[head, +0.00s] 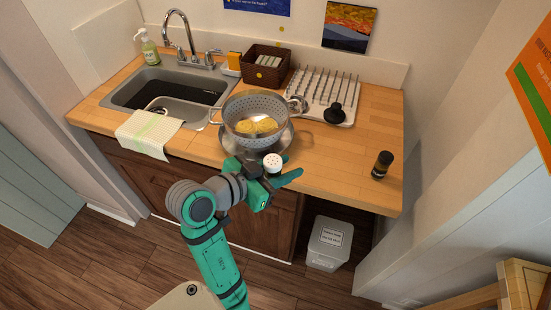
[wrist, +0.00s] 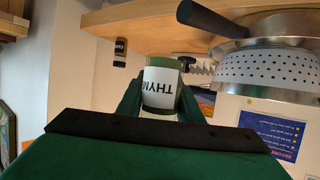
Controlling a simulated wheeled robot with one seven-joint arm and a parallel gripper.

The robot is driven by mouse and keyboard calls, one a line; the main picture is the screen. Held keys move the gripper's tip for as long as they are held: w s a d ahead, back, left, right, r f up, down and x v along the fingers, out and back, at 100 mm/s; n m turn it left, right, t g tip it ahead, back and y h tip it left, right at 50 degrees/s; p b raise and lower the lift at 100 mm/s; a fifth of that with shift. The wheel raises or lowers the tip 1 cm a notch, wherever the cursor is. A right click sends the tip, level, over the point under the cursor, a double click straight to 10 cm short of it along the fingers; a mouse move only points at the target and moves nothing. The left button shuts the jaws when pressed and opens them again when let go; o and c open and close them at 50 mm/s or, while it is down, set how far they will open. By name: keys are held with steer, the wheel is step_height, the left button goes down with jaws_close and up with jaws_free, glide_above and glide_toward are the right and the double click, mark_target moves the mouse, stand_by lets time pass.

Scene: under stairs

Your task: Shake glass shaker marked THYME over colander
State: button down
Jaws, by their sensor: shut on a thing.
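The glass shaker (head: 272,161) has a white perforated cap in the head view. In the wrist view its white label (wrist: 158,86) reads THYM, upside down in that picture, with the end cut off. My gripper (head: 270,171) is shut on it and holds it by the counter's front edge. In the head view the cap faces up. The grey perforated colander (head: 240,107) stands on the counter over a shiny metal vessel, just beyond the shaker and apart from it. It holds yellow clumps. The colander (wrist: 265,70) also shows at the right of the wrist view.
A dark shaker (head: 382,164) stands at the counter's right end. Behind the colander are a drying rack (head: 313,88) and a brown basket (head: 285,63). The sink (head: 150,92) and a draped towel (head: 148,135) lie left. The counter (head: 335,160) is clear to the front right.

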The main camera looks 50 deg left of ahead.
steer(key=w+d+f, duration=0.4)
steer(key=d+f, duration=0.7)
steer(key=f, duration=0.2)
steer(key=w+d+f, duration=0.5)
steer(key=d+f, duration=0.6)
steer(key=f, duration=0.3)
steer(key=w+d+f, duration=0.4)
steer(key=d+f, duration=0.7)
steer(key=f, duration=0.3)
steer(key=shift+w, duration=0.35)
